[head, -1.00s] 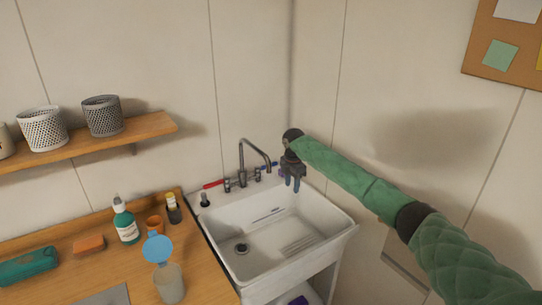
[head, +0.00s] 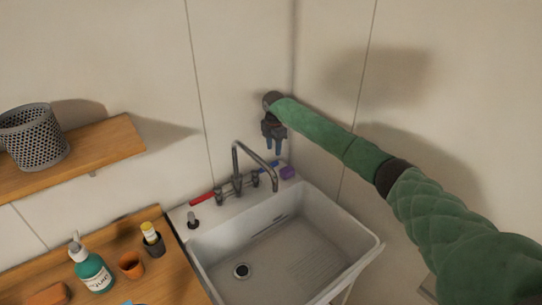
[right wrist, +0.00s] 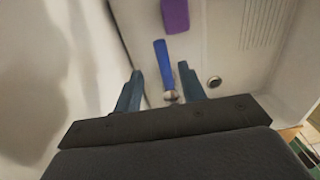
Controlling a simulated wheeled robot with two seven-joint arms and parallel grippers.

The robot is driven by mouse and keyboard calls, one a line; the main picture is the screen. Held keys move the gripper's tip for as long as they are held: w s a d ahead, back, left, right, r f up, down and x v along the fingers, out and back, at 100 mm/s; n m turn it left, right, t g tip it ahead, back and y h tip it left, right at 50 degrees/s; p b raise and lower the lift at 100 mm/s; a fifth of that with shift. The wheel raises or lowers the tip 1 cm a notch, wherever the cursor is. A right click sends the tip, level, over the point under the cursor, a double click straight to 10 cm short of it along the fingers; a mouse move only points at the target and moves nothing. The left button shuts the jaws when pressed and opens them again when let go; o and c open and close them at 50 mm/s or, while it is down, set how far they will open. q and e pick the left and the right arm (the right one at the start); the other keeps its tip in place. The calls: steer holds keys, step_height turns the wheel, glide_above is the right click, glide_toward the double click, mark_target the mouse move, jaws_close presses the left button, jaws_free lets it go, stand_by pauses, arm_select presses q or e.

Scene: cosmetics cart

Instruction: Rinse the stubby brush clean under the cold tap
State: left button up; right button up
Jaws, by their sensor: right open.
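The sink's tap (head: 240,165) has a curved metal spout, with a red lever (head: 203,198) at left and a blue lever (head: 268,165) at right. My right gripper (head: 273,151) is open and empty, above and behind the blue lever near the wall corner. In the right wrist view its fingers (right wrist: 160,88) are apart, and the blue lever (right wrist: 163,66) shows between and beyond them. I cannot identify the stubby brush for sure; a small dark upright item with a pale top (head: 193,219) stands on the sink's left ledge. My left gripper is out of view.
A purple block (head: 288,173) lies on the ledge close to the blue lever. The white basin (head: 345,240) looks empty, with a drain (head: 242,271). A pump bottle (head: 94,273), orange cup (head: 131,265) and yellow-topped item in a dark holder (head: 152,240) stand on the wooden counter.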

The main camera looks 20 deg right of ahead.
steer(key=shift+s+d+f+p, duration=0.1)
steer(key=shift+s+f+p, duration=0.05)
steer(key=shift+f+p, duration=0.55)
step_height(320, 180, down, 5)
steer(key=shift+r+p, duration=0.1)
steer(key=shift+p, duration=0.9)
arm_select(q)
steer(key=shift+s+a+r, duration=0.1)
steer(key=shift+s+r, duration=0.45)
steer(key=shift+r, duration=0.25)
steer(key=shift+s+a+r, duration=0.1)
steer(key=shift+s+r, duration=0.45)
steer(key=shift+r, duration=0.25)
arm_select(e)
steer(key=shift+f, duration=0.5)
jaws_close()
